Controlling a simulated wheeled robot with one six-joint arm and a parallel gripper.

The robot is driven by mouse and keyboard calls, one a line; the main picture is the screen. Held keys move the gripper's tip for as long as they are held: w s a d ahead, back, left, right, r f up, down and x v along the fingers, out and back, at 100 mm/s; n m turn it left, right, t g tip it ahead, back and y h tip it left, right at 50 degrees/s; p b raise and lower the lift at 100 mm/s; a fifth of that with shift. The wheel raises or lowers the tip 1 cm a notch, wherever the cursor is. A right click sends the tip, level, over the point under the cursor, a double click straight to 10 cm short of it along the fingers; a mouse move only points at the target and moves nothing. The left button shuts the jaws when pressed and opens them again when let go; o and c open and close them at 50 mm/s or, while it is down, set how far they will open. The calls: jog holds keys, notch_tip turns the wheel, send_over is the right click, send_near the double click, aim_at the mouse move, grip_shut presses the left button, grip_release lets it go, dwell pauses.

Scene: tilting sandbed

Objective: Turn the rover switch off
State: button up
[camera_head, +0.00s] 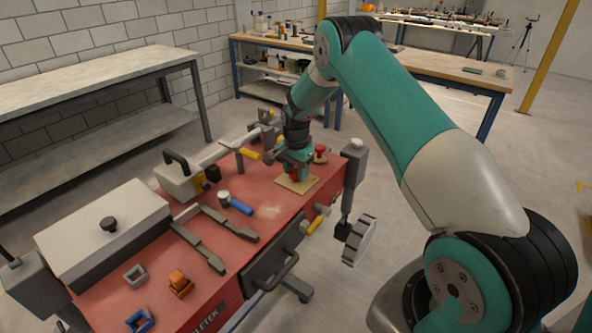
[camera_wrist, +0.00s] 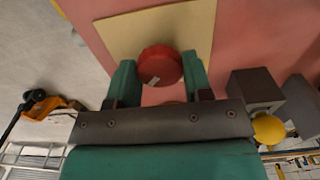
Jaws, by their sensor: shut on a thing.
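A red round knob (camera_wrist: 160,64) with a small pale mark on its top sits over a tan plate (camera_wrist: 122,35) in the wrist view. It appears to be the rover switch. My gripper (camera_wrist: 159,74) has one green finger on each side of the knob and is shut on it. In the head view my gripper (camera_head: 295,166) points down over the tan plate (camera_head: 306,185) near the right end of the red bench. There the knob is mostly hidden by the fingers. Which way the switch is set cannot be told.
Another red knob (camera_head: 320,150) stands just behind my gripper. A grey post (camera_head: 353,165) rises at the bench's right corner, with a handwheel (camera_head: 360,240) below. A blue-handled tool (camera_head: 240,206), grey bars (camera_head: 213,240) and a pale box (camera_head: 105,235) lie to the left.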

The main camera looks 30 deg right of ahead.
aim_at(296, 171)
jog(key=shift+n, duration=0.4)
jog(key=n+b, duration=0.2)
jog(key=n, duration=0.1)
jog(key=n+b, duration=0.1)
jog(key=n, duration=0.4)
jog(key=n+b, duration=0.1)
jog(key=n, duration=0.4)
jog(key=shift+n+b, duration=0.45)
jog(key=shift+n, duration=1.55)
jog(key=shift+r, duration=0.1)
jog(key=o, duration=0.9)
jog(key=shift+o, duration=0.2)
notch_tip(296, 171, up, 17)
jog(key=b, duration=0.2)
jog(key=shift+r, duration=0.2)
